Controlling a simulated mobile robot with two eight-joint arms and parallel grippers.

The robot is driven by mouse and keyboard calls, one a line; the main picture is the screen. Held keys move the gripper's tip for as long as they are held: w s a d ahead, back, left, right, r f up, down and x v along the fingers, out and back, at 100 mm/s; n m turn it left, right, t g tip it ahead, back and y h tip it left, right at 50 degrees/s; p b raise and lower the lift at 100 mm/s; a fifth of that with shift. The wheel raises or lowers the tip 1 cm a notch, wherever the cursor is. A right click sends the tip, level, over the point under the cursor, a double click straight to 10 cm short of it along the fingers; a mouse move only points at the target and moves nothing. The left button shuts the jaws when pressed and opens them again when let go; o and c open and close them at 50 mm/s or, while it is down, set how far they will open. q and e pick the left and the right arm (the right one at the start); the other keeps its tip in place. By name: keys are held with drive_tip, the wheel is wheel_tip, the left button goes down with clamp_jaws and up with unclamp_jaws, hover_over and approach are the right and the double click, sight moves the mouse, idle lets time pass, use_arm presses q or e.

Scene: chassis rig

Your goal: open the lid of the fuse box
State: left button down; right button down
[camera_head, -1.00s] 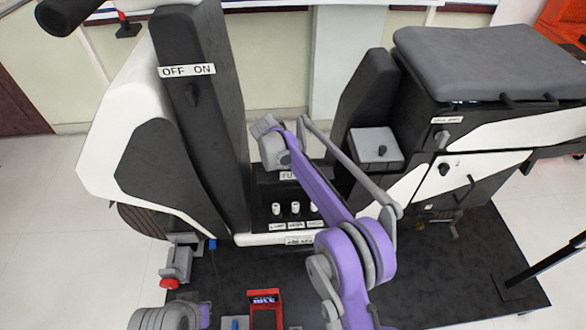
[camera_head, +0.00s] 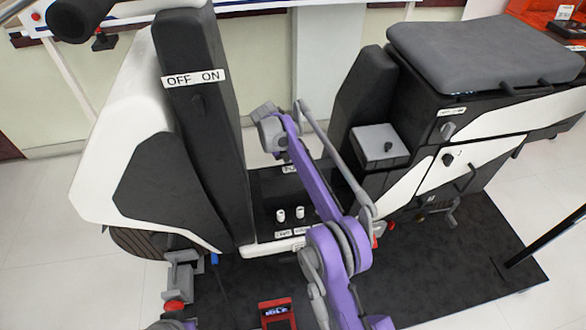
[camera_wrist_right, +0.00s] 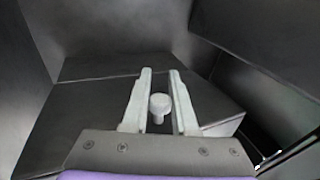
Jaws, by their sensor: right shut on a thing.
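The fuse box (camera_head: 262,188) is the dark unit between the two tall black columns in the head view, partly hidden by my right arm. Two white caps (camera_head: 290,214) stand on its front ledge, and part of a label shows behind. In the right wrist view, a small pale knob (camera_wrist_right: 159,104) stands on a dark, box-like surface (camera_wrist_right: 95,110). My right gripper (camera_wrist_right: 160,73) is shut on this knob, one finger on each side. Its fingertips are hidden in the head view. I cannot tell whether the lid is raised.
A grey box (camera_head: 380,146) and a cushioned cabinet (camera_head: 480,50) stand to the right. A red device (camera_head: 276,313) lies at the bottom. The dark mat at right (camera_head: 455,265) has free room.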

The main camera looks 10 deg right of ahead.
drive_tip(key=shift+f, duration=0.1)
idle(0.3)
drive_tip(key=c, duration=0.7)
unclamp_jaws()
drive_tip(key=p+v, duration=0.2)
drive_tip(key=v, duration=0.1)
drive_tip(key=shift+s+r+p, duration=0.1)
drive_tip(key=shift+r+p, duration=0.2)
drive_tip(key=shift+r, duration=0.1)
use_arm(q)
wheel_tip(320, 180, up, 24)
drive_tip(key=p, duration=1.8)
drive_tip(key=shift+w+f+t, duration=0.25)
drive_tip(key=shift+w+t, duration=0.1)
drive_tip(key=shift+t, duration=0.05)
use_arm(e)
drive_tip(key=v, duration=0.7)
drive_tip(key=shift+a, duration=0.1)
